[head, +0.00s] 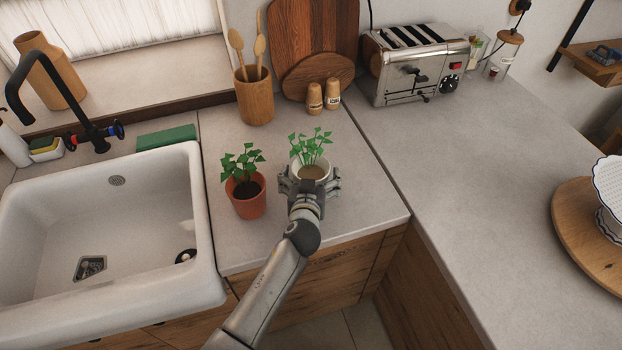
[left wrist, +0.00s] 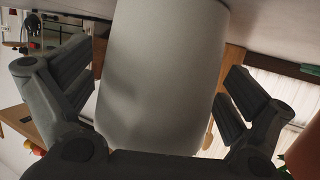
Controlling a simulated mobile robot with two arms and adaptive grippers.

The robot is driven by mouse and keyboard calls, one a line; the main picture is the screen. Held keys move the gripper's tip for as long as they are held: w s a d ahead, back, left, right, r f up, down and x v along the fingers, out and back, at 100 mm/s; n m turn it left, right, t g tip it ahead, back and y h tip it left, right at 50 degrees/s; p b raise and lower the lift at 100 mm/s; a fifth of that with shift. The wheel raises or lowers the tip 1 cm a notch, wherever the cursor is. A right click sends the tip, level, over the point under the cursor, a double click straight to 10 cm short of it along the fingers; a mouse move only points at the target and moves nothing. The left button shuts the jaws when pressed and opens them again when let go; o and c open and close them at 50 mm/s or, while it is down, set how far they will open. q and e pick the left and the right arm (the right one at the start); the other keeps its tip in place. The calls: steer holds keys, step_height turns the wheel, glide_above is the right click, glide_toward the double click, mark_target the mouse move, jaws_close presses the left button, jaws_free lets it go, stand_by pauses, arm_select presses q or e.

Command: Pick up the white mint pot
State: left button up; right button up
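The white mint pot (head: 311,168) stands on the counter right of a terracotta pot, with green leaves and brown soil inside its rim. My left gripper (head: 310,182) reaches it from the front, one finger on each side, hiding much of its lower wall. In the left wrist view the pale pot wall (left wrist: 160,80) fills the middle, between the spread fingers of my left gripper (left wrist: 160,95). The fingers look open, with the pot between them; whether either pad touches it is hard to tell. My right gripper is not in view.
The terracotta pot (head: 247,196) with a plant stands close on the left, beside the white sink (head: 110,230). Behind are two shakers (head: 323,96), a wooden utensil holder (head: 255,97) and a toaster (head: 415,65). The right counter (head: 480,180) is mostly clear.

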arm_select(q)
steer(key=c, duration=1.2)
steer(key=shift+r, duration=0.1)
steer(key=shift+c, duration=0.8)
steer(key=shift+w+r, duration=0.15)
